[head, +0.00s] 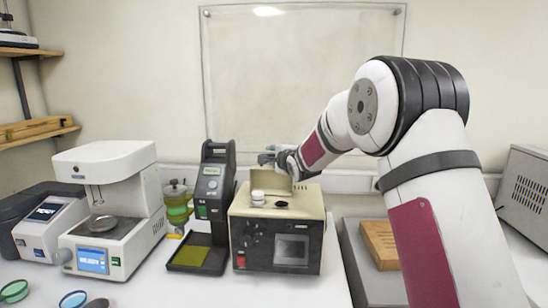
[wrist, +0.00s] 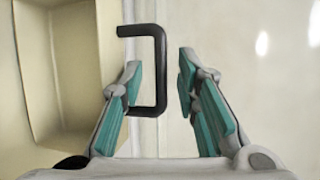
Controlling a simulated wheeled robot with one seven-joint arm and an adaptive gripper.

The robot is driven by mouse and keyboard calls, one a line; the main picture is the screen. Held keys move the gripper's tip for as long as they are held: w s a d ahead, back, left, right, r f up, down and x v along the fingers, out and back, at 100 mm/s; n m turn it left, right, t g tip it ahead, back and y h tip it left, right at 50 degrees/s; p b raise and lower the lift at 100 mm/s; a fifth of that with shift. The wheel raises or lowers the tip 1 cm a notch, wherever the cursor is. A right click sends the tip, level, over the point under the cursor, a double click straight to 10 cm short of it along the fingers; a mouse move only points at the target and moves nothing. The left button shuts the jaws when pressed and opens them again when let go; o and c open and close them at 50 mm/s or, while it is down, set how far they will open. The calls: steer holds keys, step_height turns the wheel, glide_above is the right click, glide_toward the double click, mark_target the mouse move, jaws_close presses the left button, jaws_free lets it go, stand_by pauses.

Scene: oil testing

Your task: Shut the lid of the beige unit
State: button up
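The beige unit (head: 275,228) stands on the white bench, with a dark front panel. Its lid (head: 279,180) is up, raised at the back of the unit's top and partly hidden by my gripper. In the wrist view the beige hollow inner side of the lid (wrist: 85,75) fills the left. A black bracket-shaped handle (wrist: 161,70) sticks out from the lid's far side. My gripper (wrist: 160,78) is open, with one teal-padded finger on each side of the handle's outer bar. I see a gap between the bar and the right finger; contact with the left finger is unclear.
A white round piece (head: 258,196) and a small black piece (head: 281,204) sit on the unit's top. A dark grey instrument (head: 213,190) stands close at its left. A wooden block (head: 379,243) lies on a grey plate at its right.

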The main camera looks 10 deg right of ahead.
steer(key=shift+w, duration=0.3)
steer(key=shift+c, duration=0.6)
jaws_close()
steer(key=shift+f, duration=0.1)
